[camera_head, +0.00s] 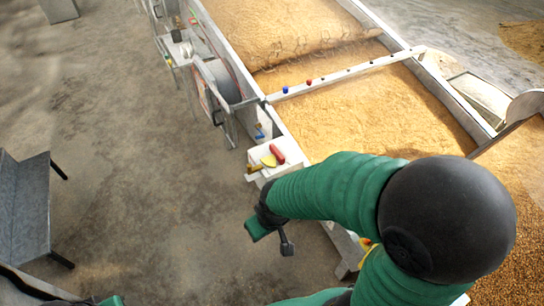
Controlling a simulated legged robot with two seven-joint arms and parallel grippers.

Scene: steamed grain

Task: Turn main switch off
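What looks like the main switch is a red handle (277,153) with a yellow part (268,160) beside it, on a white box (292,150) at the near corner of the grain bed. Its exact setting is too small to tell. My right arm, in a green sleeve with a large black joint, reaches in from the lower right. My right gripper (272,238) hangs below and in front of the box, apart from the switch. Its two fingers look spread with nothing between them. My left gripper does not show; only a small green and black bit shows at the bottom edge.
The long metal-walled bed (390,60) of grain runs away to the back, crossed by a bar with red and blue knobs (309,82). Machinery with a drum (222,82) lines its left side. A dark metal bench (32,205) stands at left. Bare floor lies between.

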